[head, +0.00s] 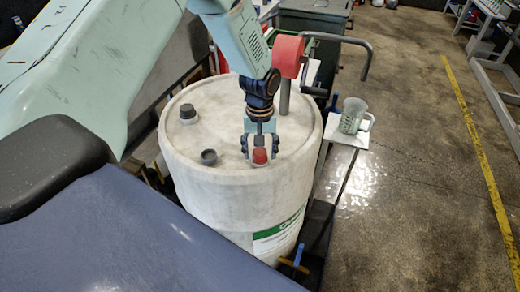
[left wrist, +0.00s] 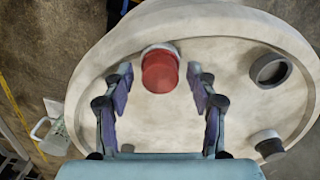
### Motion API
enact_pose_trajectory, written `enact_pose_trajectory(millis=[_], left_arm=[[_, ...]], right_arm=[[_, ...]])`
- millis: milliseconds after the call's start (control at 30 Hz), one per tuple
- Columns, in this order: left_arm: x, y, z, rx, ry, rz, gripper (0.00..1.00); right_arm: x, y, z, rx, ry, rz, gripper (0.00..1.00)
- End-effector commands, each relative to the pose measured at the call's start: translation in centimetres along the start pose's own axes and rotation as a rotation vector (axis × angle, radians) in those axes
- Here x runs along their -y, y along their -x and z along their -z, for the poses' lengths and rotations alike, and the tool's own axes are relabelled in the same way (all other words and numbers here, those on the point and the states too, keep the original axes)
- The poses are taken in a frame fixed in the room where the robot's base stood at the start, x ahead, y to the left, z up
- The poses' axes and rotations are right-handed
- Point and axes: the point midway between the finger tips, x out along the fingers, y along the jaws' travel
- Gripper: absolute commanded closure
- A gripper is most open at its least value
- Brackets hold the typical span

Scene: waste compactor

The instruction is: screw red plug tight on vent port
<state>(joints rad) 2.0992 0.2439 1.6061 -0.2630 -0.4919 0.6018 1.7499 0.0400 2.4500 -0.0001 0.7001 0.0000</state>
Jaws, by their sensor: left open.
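The red plug (head: 260,156) sits on the vent port near the front edge of the white drum's top (head: 220,130). In the left wrist view the red plug (left wrist: 160,72) shows a whitish rim around its far side, which looks like the port collar. Whether its thread is seated cannot be told. My left gripper (head: 260,146) is right at the plug in the head view. In the left wrist view the left gripper (left wrist: 162,85) is open, one finger to each side of the plug, with gaps visible on both sides. My right gripper is not in view.
A dark open port (head: 209,157) and a grey-capped port (head: 187,113) are on the drum top. A grey pipe with a red part (head: 287,56) rises behind. A clear jug (head: 353,115) stands on a small shelf to the right. The floor beyond is open.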

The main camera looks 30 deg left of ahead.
Motion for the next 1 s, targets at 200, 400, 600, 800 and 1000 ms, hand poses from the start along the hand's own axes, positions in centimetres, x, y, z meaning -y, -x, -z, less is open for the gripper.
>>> enact_pose_trajectory(millis=[200,400,600,800,1000], left_arm=[[0.00,0.00,-0.01,0.000,0.095,0.001,0.42],[0.00,0.00,-0.02,0.000,0.315,0.001,0.42],[0.01,0.00,-0.03,0.000,0.479,0.002,0.42],[0.01,0.00,-0.03,0.000,0.498,0.002,0.42],[0.01,0.00,-0.02,0.000,0.496,0.002,0.55]], right_arm=[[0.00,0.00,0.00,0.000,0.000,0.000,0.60],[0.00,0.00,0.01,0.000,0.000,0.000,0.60],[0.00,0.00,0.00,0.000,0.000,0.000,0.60],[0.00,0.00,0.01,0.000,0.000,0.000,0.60],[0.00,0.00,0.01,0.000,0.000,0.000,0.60]])
